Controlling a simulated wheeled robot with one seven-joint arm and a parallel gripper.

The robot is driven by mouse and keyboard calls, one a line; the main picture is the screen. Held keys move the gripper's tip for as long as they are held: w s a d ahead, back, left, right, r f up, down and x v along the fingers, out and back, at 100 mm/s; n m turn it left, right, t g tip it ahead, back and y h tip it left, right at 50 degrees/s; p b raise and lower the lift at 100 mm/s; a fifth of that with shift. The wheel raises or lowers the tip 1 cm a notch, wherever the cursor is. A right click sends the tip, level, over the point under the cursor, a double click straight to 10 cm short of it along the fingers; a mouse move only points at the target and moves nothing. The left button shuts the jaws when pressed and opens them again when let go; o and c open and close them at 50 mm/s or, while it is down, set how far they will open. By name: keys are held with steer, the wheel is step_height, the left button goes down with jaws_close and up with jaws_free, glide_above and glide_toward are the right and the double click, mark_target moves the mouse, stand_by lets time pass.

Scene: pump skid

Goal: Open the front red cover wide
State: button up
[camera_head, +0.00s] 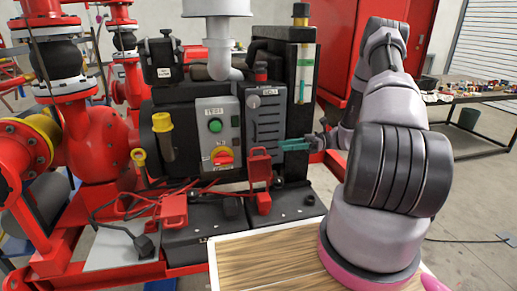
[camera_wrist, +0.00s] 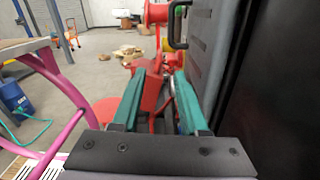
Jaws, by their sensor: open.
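Small red covers sit over the black batteries in the head view: one stands upright (camera_head: 259,165) in front of the grey control boxes, and another (camera_head: 174,210) is lower to the left. I cannot tell for sure which is the front one. My gripper (camera_head: 296,144) has teal fingers and is just right of the upright cover, at about its height. In the wrist view my gripper (camera_wrist: 158,100) is open, its two fingers apart. A red piece (camera_wrist: 150,92) shows beyond and between them, apparently not gripped. Its lower part is hidden by the gripper body.
The control box (camera_head: 218,135) with a green button and red-yellow switch stands behind the covers. A dark vented panel (camera_wrist: 208,45) is close on the right in the wrist view. Black batteries (camera_head: 205,240) lie below. A wooden tabletop (camera_head: 260,268) is in front.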

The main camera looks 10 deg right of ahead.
mark_target(259, 149)
steer(key=a, duration=1)
steer(key=shift+a, duration=0.3)
jaws_close()
stand_by(1.0)
